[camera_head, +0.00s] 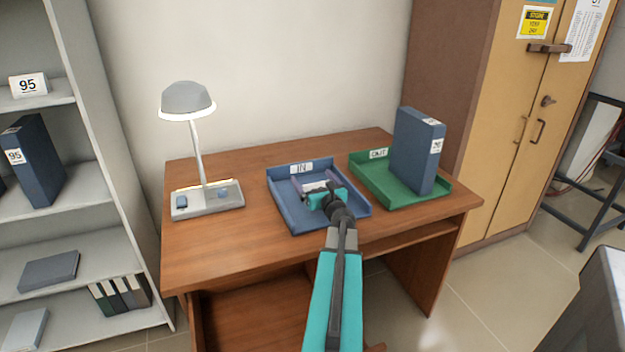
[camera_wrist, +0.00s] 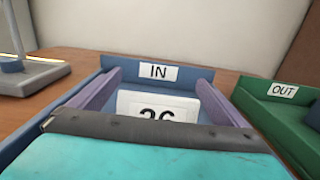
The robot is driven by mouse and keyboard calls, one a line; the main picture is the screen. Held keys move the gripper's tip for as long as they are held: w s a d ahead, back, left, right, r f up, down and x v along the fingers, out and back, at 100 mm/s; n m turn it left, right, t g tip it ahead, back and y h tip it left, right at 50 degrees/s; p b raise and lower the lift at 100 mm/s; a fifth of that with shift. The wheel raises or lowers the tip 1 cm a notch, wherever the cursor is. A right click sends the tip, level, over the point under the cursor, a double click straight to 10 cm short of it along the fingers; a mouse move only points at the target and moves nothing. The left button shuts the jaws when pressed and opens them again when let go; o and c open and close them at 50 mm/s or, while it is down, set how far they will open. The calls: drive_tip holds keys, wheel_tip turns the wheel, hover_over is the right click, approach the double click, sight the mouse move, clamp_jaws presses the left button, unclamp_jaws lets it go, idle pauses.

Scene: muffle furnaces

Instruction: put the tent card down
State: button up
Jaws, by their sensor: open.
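The tent card (camera_wrist: 157,104) is white with large dark digits, partly hidden in the wrist view by the near edge of my gripper. It stands inside the blue tray (camera_head: 291,215) labelled IN, which also shows in the wrist view (camera_wrist: 190,75). In the head view only a bit of white shows between my fingers. My gripper (camera_head: 314,184) is over this tray. Its two purple fingers, also in the wrist view (camera_wrist: 160,85), are spread, one on each side of the card, with gaps beside it. The card's lower edge is hidden.
A green tray (camera_head: 370,186) labelled OUT holds an upright blue binder (camera_head: 412,150), right of the blue tray. A lamp (camera_head: 197,150) stands at the desk's left. The wooden desk (camera_head: 250,250) is bare in front. Shelves (camera_head: 65,190) stand left, a cabinet (camera_head: 495,120) right.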

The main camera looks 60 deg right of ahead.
sight(316, 184)
drive_tip(key=v, duration=0.8)
drive_tip(key=shift+s+a+r+p, duration=0.2)
drive_tip(key=shift+s+a+p, duration=0.05)
drive_tip(key=shift+s+p, duration=0.1)
drive_tip(key=shift+p+v, duration=1.1)
drive_tip(key=shift+p, duration=0.45)
drive_tip(key=shift+f, duration=0.15)
